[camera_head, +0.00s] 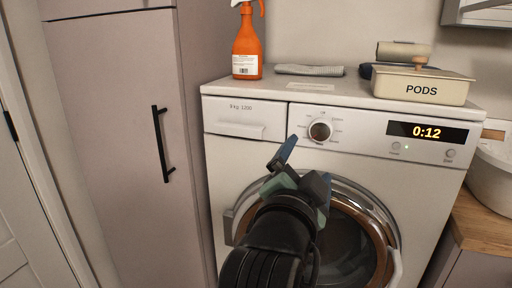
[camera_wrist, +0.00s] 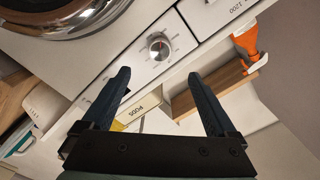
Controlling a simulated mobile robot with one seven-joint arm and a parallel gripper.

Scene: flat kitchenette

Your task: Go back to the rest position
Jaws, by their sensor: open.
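My gripper (camera_head: 303,165) is in front of the washing machine (camera_head: 240,152), just below its control panel and over the upper part of the round door. In the wrist view my gripper (camera_wrist: 157,76) shows two dark blue fingers spread apart, with nothing between them. The dial (camera_head: 320,131) is a little above the fingers in the head view. My gripper and forearm hide part of the round door (camera_head: 350,240). I cannot tell whether the fingers touch the machine.
On the machine stand an orange spray bottle (camera_head: 247,50), a folded cloth (camera_head: 310,70) and a PODS box (camera_head: 421,88). The display (camera_head: 427,132) reads 0:12. A tall cabinet (camera_head: 115,110) is at left. A white basin (camera_head: 492,180) rests on a wooden counter (camera_head: 482,225) at right.

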